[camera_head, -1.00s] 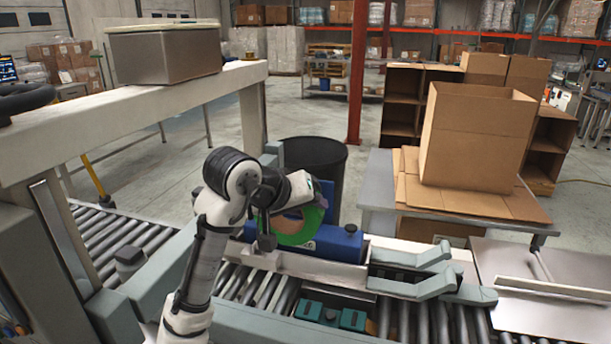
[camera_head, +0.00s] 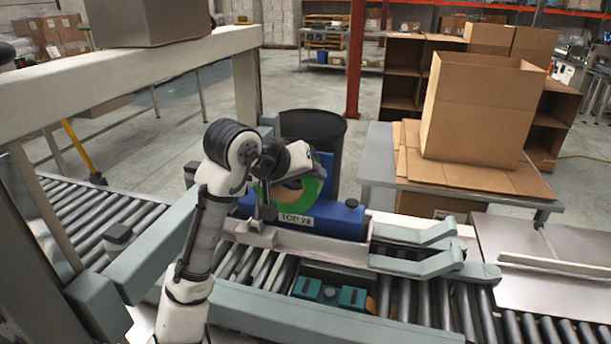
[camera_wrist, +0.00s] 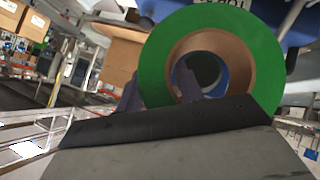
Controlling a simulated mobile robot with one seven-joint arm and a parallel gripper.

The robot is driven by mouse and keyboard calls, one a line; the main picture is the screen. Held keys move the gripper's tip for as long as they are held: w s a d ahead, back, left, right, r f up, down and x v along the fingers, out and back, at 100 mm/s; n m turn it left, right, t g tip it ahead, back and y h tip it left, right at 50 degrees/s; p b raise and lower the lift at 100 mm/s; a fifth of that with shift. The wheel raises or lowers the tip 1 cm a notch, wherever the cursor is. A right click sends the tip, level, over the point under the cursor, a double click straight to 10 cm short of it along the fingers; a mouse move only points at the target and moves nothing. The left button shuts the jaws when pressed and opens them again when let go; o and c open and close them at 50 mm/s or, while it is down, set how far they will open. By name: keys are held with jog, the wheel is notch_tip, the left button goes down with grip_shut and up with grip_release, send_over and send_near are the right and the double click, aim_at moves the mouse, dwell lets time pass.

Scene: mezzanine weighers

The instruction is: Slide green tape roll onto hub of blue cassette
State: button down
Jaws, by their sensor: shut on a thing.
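The green tape roll (camera_head: 310,187) has a brown cardboard core and stands on edge in my gripper (camera_head: 274,192). In the wrist view the cassette (camera_wrist: 300,22) shows at the upper right, and some blue shows through the roll's core. The hub is not clearly visible. I cannot tell whether roll and cassette touch.
Grey fork-like arms (camera_head: 415,250) sit right of the cassette above the rollers. A teal block (camera_head: 330,293) lies below the rail. A black bin (camera_head: 314,130) stands behind. A table with an open cardboard box (camera_head: 480,110) is at the right.

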jog(key=shift+f+b, duration=0.3)
jog(key=shift+f, duration=0.6)
jog(key=shift+w+p, duration=0.2)
jog(key=shift+p, duration=0.1)
dwell(1.0)
